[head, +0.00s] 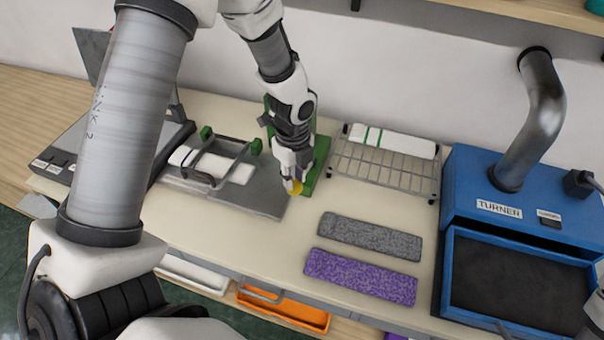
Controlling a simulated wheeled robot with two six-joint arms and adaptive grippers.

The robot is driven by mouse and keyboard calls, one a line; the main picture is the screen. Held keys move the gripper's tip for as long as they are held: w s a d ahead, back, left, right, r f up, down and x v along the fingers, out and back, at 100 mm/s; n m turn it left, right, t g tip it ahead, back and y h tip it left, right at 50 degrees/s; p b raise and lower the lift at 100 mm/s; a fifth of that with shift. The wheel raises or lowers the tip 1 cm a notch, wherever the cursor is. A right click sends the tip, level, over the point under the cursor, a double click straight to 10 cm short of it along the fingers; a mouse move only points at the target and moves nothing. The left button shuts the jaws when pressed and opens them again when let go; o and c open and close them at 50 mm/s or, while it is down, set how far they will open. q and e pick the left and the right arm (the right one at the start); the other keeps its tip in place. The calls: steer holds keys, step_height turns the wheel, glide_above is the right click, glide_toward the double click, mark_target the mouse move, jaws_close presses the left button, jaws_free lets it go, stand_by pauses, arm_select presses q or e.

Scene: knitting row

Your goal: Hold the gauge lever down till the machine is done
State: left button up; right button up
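A green upright machine (323,160) stands at the back of the table, partly hidden behind my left arm. A yellow knob (296,189), which looks like the end of the gauge lever, shows low at its front. My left gripper (291,183) points down at the knob, its fingertips overlapping it in the head view. I cannot tell whether the fingers grip the knob or press on it. The lever's shaft is hidden. Only a part of my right arm or gripper (594,309) shows at the right edge; its fingers cannot be made out.
A grey plate (257,199) with a dark-handled frame lies left of the knob. A wire rack (385,172) holds a striped white piece. Grey (370,237) and purple (360,276) knit strips lie in front. A blue TURNER machine (470,180) with a pipe stands right.

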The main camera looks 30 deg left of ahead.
mark_target(294, 193)
arm_select(q)
steer(key=shift+f, duration=0.65)
steer(key=shift+s+d+f+b, duration=0.1)
steer(key=shift+s+f+b, duration=0.1)
steer(key=shift+f+b, duration=0.75)
steer(key=shift+s+f+b, duration=0.15)
steer(key=shift+f+b, duration=0.35)
steer(key=shift+f, duration=0.75)
steer(key=shift+r, duration=0.1)
stand_by(0.4)
step_height(294, 193, up, 11)
steer(key=p, duration=1.1)
steer(key=shift+p, duration=0.35)
steer(key=shift+r+p, duration=0.95)
steer(key=shift+r, duration=0.1)
steer(key=shift+f, duration=0.1)
